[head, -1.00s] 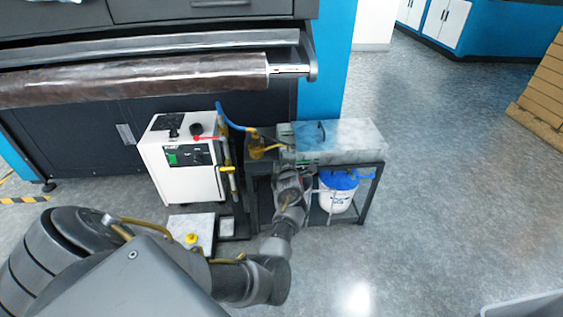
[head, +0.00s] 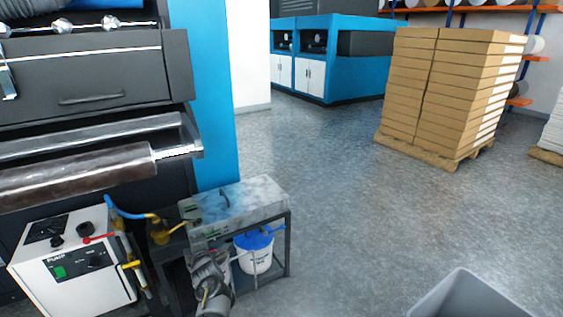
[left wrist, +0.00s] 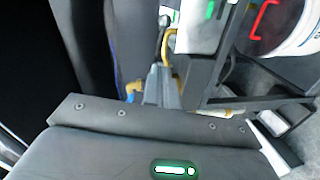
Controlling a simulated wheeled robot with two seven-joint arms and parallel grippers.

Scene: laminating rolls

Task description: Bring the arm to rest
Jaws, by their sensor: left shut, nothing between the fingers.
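My left arm (head: 212,285) comes up at the bottom of the head view, beside the small metal stand. My right gripper is not in view.
A white pump box (head: 72,262) stands left of the metal stand (head: 240,207). A white bucket with a blue lid (head: 254,250) sits under its top. A dark roll (head: 75,175) hangs on the machine. Stacked cartons (head: 450,95) stand on a pallet at right. The middle floor is clear.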

